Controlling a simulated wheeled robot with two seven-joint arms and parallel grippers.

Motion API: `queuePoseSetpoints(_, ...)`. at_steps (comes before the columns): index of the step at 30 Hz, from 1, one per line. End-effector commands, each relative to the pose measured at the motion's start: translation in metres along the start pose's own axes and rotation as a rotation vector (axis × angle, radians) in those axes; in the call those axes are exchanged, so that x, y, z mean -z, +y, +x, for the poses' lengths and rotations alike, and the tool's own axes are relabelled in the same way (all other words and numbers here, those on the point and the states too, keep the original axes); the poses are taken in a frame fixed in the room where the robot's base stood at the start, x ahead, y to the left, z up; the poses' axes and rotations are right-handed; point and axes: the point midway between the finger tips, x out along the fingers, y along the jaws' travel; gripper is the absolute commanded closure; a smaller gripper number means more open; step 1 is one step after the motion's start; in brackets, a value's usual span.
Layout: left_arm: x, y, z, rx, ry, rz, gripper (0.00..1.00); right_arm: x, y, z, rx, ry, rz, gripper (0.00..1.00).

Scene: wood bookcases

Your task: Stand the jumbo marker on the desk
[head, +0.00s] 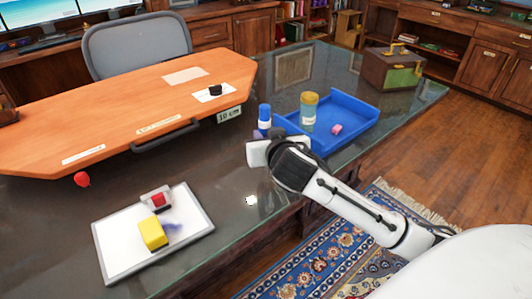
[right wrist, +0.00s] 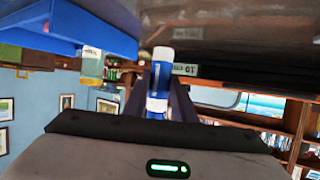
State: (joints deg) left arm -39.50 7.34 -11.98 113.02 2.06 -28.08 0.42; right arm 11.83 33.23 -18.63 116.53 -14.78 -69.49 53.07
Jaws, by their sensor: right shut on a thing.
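The jumbo marker (head: 265,114) is a thick blue and white cylinder, about upright in the head view, left of the blue tray. My right gripper (head: 258,151) is at its lower part and hides its bottom end. In the right wrist view the marker (right wrist: 161,76) sits between the dark fingers, and the gripper is shut on it. I cannot tell whether its lower end touches the dark glossy desk (head: 235,190). My left gripper is not in view.
The blue tray (head: 365,107) holds a jar (head: 309,112) and a pink block (head: 337,129). An orange board (head: 100,110) with a "10 cm" sign (head: 229,115) lies left. A whiteboard (head: 112,258) carries a yellow block (head: 153,233). A box (head: 390,68) stands far right.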

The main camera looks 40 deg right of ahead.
Motion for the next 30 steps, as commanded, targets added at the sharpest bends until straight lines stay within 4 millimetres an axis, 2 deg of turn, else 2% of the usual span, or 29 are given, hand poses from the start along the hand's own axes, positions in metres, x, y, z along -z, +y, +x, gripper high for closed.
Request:
queuePoseSetpoints(6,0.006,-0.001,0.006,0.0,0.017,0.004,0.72,-0.034,0.001,0.014,-0.001,-0.004,-0.005,0.98)
queuePoseSetpoints(9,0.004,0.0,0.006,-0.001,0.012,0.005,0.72,-0.043,0.0,0.017,-0.001,-0.001,-0.003,0.98)
queuePoseSetpoints(22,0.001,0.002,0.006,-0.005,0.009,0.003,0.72,-0.049,0.0,0.02,0.001,-0.001,0.0,0.98)
queuePoseSetpoints(23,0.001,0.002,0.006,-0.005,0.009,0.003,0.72,-0.049,0.0,0.02,0.001,-0.001,0.0,0.74)
queuePoseSetpoints(24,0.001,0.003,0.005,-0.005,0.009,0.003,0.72,-0.048,0.0,0.019,0.001,-0.001,-0.001,0.68)
queuePoseSetpoints(26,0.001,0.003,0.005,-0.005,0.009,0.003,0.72,-0.048,0.0,0.019,0.001,-0.001,-0.001,0.58)
queuePoseSetpoints(30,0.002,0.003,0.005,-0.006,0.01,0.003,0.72,-0.048,0.0,0.019,0.001,-0.001,-0.001,0.57)
